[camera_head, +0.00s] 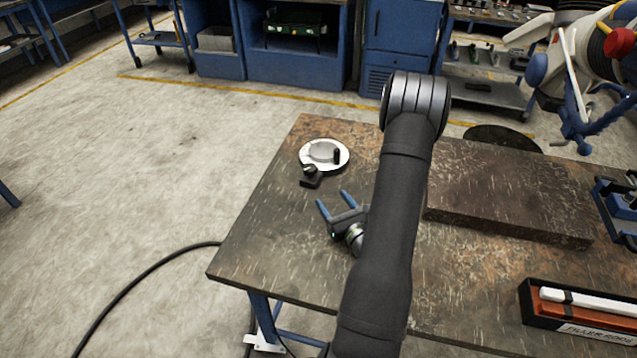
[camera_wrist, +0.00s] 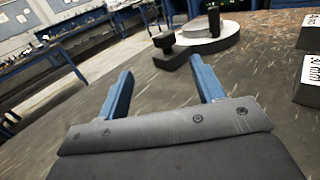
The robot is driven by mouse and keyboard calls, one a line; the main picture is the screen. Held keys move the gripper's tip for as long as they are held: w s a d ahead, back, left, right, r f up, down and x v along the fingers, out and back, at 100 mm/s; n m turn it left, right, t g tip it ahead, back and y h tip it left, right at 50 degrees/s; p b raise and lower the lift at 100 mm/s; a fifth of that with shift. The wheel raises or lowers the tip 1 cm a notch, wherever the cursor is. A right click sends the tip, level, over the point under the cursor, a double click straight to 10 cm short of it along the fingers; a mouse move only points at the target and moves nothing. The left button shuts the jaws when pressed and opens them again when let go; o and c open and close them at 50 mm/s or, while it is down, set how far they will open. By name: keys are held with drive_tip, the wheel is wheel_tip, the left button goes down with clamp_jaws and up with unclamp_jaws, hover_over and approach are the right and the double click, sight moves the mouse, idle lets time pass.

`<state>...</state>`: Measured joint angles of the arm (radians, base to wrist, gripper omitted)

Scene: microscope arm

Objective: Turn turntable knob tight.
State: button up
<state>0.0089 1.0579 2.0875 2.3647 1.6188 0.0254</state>
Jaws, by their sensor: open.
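The turntable (camera_head: 339,161) is a round white and grey disc near the far left corner of the table, with a short black post on top. The black turntable knob (camera_head: 311,170) sits at its near side on a dark block. In the wrist view the knob (camera_wrist: 163,39) and turntable (camera_wrist: 222,42) lie ahead, beyond the fingertips. My gripper (camera_head: 334,198) is open and empty, its two blue fingers pointing toward the knob from the near side, with a gap between. It also shows in the wrist view (camera_wrist: 160,85), with the knob beyond the space between the fingers.
The worn table (camera_head: 285,215) is clear left of my gripper. A raised dark slab (camera_head: 510,195) lies to the right. A black box of filler rods (camera_head: 580,315) sits at the front right. Labelled dark blocks (camera_wrist: 310,78) stand at the wrist view's right edge.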

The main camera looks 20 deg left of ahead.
sight(316, 172)
drive_tip(key=w+d+n+g+y, duration=0.1)
drive_tip(key=w+d+n+g, duration=0.1)
drive_tip(key=w+d+n+g+y, duration=0.2)
drive_tip(key=w+g, duration=0.1)
drive_tip(key=shift+d+y, duration=0.1)
drive_tip(key=shift+y, duration=0.2)
drive_tip(key=shift+w+d+f+n+g, duration=0.2)
drive_tip(key=shift+d+n+g, duration=0.35)
drive_tip(key=shift+g, duration=0.25)
drive_tip(key=x, duration=1.7)
drive_tip(key=shift+a+r, duration=0.1)
drive_tip(key=shift+a, duration=0.15)
drive_tip(key=c, duration=1)
